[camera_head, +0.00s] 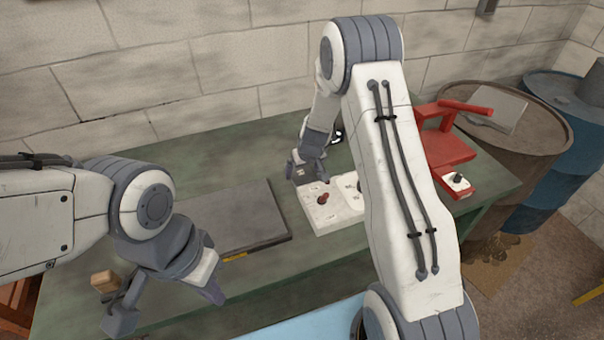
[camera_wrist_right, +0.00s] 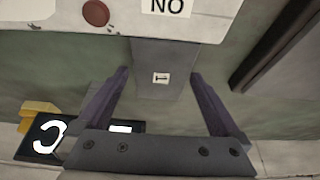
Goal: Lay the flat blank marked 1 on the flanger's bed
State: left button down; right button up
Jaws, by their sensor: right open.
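The flat blank marked 1 (camera_wrist_right: 160,82) is a small grey piece with a white label. In the right wrist view it lies between the two spread fingers of my right gripper (camera_wrist_right: 161,100), with a gap on each side. In the head view my right gripper (camera_head: 305,170) is low over the green bench, just behind a white box. I take the red machine (camera_head: 446,148) with a lever, at the bench's right end, to be the flanger; my right arm hides part of it. My left gripper (camera_head: 165,300) is open and empty at the front left.
A white box (camera_head: 325,215) with a red knob stands in front of my right gripper. A dark flat plate (camera_head: 235,212) lies left of it. A wooden block (camera_head: 103,281) is near my left gripper. A black item with white marking (camera_wrist_right: 48,138) is beyond the blank. Barrels (camera_head: 500,130) stand right.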

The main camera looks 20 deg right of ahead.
jog(key=shift+w+f, duration=0.1)
jog(key=shift+f, duration=0.1)
jog(key=shift+a, duration=0.1)
jog(key=c, duration=1.4)
jog(key=shift+r, duration=0.15)
jog(key=shift+c, duration=0.2)
